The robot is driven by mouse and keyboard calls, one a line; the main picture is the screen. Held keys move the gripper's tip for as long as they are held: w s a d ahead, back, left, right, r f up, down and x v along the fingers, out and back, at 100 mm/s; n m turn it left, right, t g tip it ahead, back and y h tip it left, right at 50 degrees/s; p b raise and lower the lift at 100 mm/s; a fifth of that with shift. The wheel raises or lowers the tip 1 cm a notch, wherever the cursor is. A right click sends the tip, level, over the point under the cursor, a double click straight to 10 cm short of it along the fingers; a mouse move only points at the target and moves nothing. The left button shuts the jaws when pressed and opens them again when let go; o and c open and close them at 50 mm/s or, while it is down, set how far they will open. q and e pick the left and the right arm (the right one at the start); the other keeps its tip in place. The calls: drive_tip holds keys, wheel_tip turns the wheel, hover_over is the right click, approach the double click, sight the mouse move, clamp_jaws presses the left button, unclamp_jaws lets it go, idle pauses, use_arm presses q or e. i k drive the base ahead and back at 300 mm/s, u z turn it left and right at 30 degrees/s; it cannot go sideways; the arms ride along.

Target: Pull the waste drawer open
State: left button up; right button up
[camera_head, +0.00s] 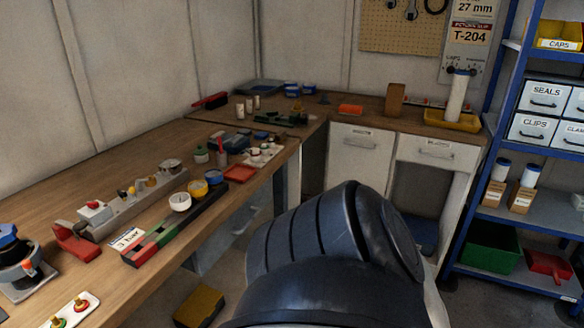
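Under the far wooden counter are two white fronts with handles. The right one is a shallow drawer front (437,162) with a grey bar handle and a small label too small to read. It looks flush with the counter, with an open space below it. The left one is a taller white front (352,173), also with a bar handle and a small label; its lower part is hidden. I cannot tell from the labels which is the waste drawer. Neither of my grippers is in view. A large dark rounded part of my own body fills the lower middle.
A long wooden bench (112,190) with fixtures and small parts runs along the left wall. A blue shelf rack (520,158) with bins stands at the right. A yellow box (200,306) lies on the floor beside the bench. A yellow tray (452,122) sits on the far counter.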

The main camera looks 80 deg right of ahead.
sight(363, 155)
drive_tip(key=z, duration=3)
drive_tip(key=i, duration=1.65)
drive_tip(key=z, duration=0.05)
drive_tip(key=k, duration=0.15)
drive_tip(key=u, duration=0.05)
